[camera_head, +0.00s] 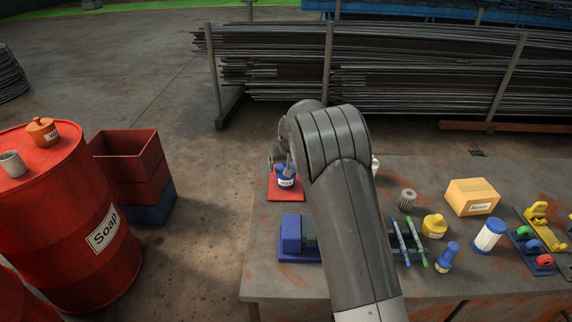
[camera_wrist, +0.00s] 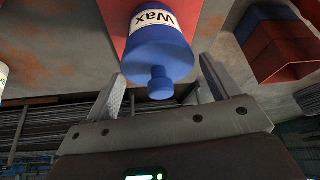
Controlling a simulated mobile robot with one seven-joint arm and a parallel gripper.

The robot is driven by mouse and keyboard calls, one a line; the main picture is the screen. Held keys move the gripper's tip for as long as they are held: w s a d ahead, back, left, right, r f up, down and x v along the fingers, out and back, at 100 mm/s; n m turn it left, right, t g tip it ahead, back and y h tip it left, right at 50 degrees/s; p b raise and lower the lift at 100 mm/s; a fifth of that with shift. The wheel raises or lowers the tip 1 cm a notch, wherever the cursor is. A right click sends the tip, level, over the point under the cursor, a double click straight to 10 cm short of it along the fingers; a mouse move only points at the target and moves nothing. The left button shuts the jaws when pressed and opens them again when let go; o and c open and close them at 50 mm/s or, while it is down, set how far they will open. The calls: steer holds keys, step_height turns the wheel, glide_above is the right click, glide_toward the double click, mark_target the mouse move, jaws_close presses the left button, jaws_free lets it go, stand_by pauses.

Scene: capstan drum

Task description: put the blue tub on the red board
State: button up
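The blue tub (camera_head: 286,181) with a white "Wax" label stands on the red board (camera_head: 271,194) at the bench's left end. In the wrist view the tub (camera_wrist: 165,56) shows its lid knob toward my gripper, with the red board (camera_wrist: 113,22) behind it. My gripper (camera_wrist: 161,72) is open, one finger on each side of the tub's lid end, with small gaps showing. In the head view my arm hides most of the gripper (camera_head: 280,160).
Beside the red board are a blue block (camera_head: 291,234), a ribbed grey cylinder (camera_head: 407,199), a yellow pot (camera_head: 434,226) and a cardboard box (camera_head: 472,196). A red drum (camera_head: 70,225) and stacked crates (camera_head: 133,175) stand on the floor left of the bench.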

steer(key=shift+o, duration=0.5)
steer(key=shift+r, duration=0.1)
steer(key=shift+r, duration=0.25)
steer(key=v, duration=1.2)
steer(key=s+d+r+m, duration=0.1)
steer(key=s+d+r, duration=0.45)
steer(key=s, duration=0.45)
steer(key=s+d+r+m, duration=0.1)
steer(key=s+d+r, duration=0.45)
steer(key=s, duration=0.45)
steer(key=s+d+f, duration=0.1)
steer(key=s+d, duration=0.1)
steer(key=s, duration=0.9)
steer(key=s+d+f+m+t+h, duration=0.1)
steer(key=s+d, duration=0.1)
steer(key=s, duration=1)
steer(key=shift+s+d+f, duration=0.15)
steer(key=shift+d+f, duration=0.25)
